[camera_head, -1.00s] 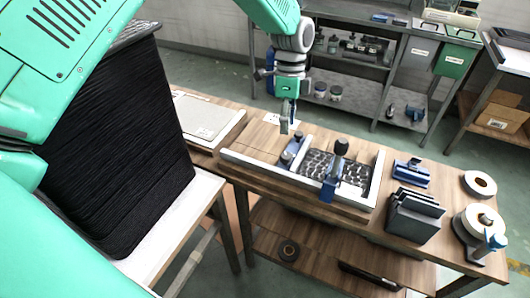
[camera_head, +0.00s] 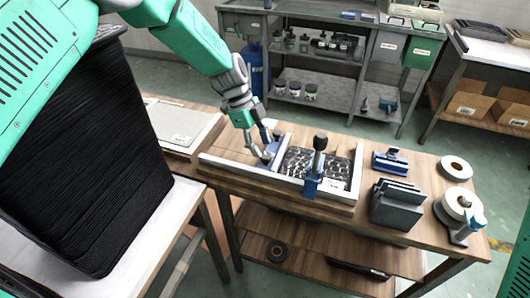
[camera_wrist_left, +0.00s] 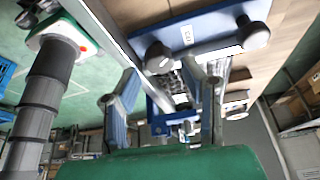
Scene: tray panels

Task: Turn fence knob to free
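The fence is a blue bar (camera_head: 273,152) across the left part of a white-framed fixture on the wooden bench. In the left wrist view the blue fence (camera_wrist_left: 205,27) has a white label and two dark round knobs, one knob (camera_wrist_left: 158,57) near my fingertips and another knob (camera_wrist_left: 253,33) farther right. My left gripper (camera_head: 264,152) points down at the fence, over its near end. In the wrist view its two fingers (camera_wrist_left: 166,70) are apart, with the first knob just beyond the gap. Contact cannot be told. My right gripper is out of view.
Right of the fence lies a dark patterned panel (camera_head: 312,165) in the white frame (camera_head: 354,170). Grey plates (camera_head: 397,202), a blue tool (camera_head: 390,161) and a tape dispenser (camera_head: 458,208) sit farther right.

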